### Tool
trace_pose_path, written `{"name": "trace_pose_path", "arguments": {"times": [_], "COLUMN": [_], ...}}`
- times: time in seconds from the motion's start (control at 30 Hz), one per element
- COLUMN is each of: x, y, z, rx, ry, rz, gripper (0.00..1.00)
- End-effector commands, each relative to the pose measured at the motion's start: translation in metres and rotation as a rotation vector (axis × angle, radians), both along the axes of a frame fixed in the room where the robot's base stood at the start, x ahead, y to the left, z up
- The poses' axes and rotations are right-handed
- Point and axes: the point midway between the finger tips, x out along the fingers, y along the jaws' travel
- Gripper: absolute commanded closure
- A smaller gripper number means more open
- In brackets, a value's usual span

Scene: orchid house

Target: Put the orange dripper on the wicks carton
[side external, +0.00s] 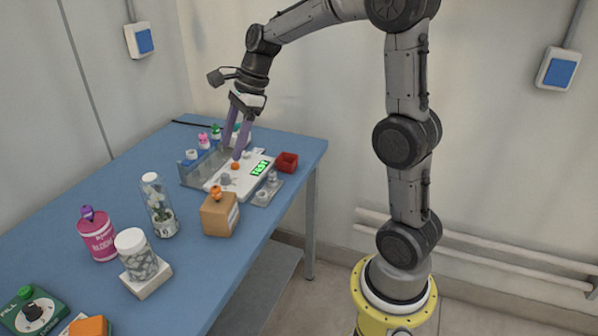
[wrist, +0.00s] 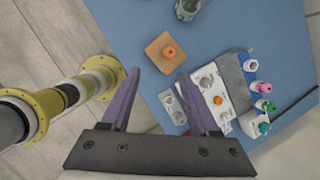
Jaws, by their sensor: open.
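A tan carton (side external: 219,217) with a pale label stands on the blue table; I take it as the wicks carton, though its print is unreadable. An orange dripper-shaped piece (side external: 216,192) stands on its top. In the wrist view the carton (wrist: 153,62) shows from above, with the orange piece (wrist: 169,52) on it.
The white scale (side external: 247,184) has a green display. A red box (side external: 287,162) is beside it. A clear jar (side external: 158,207), a pink bottle (side external: 97,238) and a white-lidded jar (side external: 138,260) stand left of the carton. Small bottles with coloured tops (side external: 205,141) stand behind the scale.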

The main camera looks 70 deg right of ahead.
Motion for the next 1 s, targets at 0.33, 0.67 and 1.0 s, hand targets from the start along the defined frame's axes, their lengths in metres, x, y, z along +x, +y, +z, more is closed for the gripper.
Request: {"name": "trace_pose_path", "arguments": {"times": [0.33,0.67,1.0], "x": [-0.118,-0.211,-0.23], "y": [0.064,0.081,0.08], "z": [0.036,0.02,0.011], "rx": [-0.446,-0.851,-0.96], "ry": [-0.239,-0.368,-0.38], "rz": [0.952,1.765,1.979], "gripper": [0.39,0.39,0.39]}}
